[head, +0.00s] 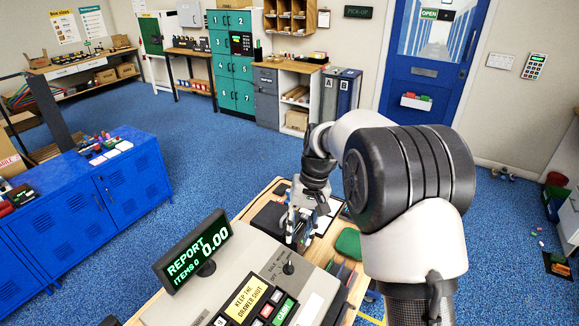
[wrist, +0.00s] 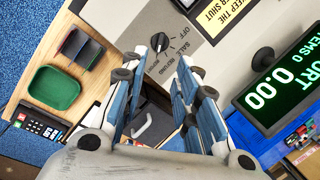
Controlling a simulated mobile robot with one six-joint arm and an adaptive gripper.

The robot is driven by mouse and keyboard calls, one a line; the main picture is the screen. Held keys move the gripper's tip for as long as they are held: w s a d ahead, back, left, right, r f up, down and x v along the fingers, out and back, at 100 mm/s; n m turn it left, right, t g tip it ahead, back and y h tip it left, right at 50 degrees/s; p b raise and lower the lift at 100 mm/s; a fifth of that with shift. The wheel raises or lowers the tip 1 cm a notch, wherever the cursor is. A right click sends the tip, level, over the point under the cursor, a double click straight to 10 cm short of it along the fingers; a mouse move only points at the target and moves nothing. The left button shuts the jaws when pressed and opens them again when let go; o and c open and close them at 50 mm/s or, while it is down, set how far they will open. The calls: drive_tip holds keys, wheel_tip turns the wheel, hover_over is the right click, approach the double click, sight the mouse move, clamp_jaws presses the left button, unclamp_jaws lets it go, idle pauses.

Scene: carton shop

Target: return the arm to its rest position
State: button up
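My arm rises at the right of the head view and bends over, with my gripper (head: 299,238) hanging down over the desk (head: 262,200) behind the cash register (head: 245,280). In the wrist view my gripper (wrist: 171,58) shows two blue-and-grey fingers with a gap between their tips. Nothing is held in the gap. The register's key switch (wrist: 160,46) shows beyond the fingers. I cannot tell whether the fingers touch anything.
A display (head: 195,252) reading 0.00 stands on the register, close to my gripper. A green tray (head: 348,243) lies right of it on the desk. Blue cabinets (head: 95,195) stand at left. Blue carpet (head: 225,150) is open behind the desk.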

drive_tip(key=s+d+r+t+h+b, duration=0.1)
drive_tip(key=s+d+b, duration=0.1)
drive_tip(key=s+b, duration=0.35)
drive_tip(key=s+d+r+t+b, duration=0.2)
drive_tip(key=s, duration=0.7)
drive_tip(key=s+d+r+t+h+b, duration=0.1)
drive_tip(key=s+d+b, duration=0.25)
drive_tip(key=s, duration=0.35)
drive_tip(key=s+d+f+t+b, duration=0.1)
drive_tip(key=s+f+b, duration=0.3)
drive_tip(key=s, duration=0.5)
wheel_tip(320, 180, down, 2)
drive_tip(key=shift+t, duration=0.3)
drive_tip(key=shift+c, duration=0.5)
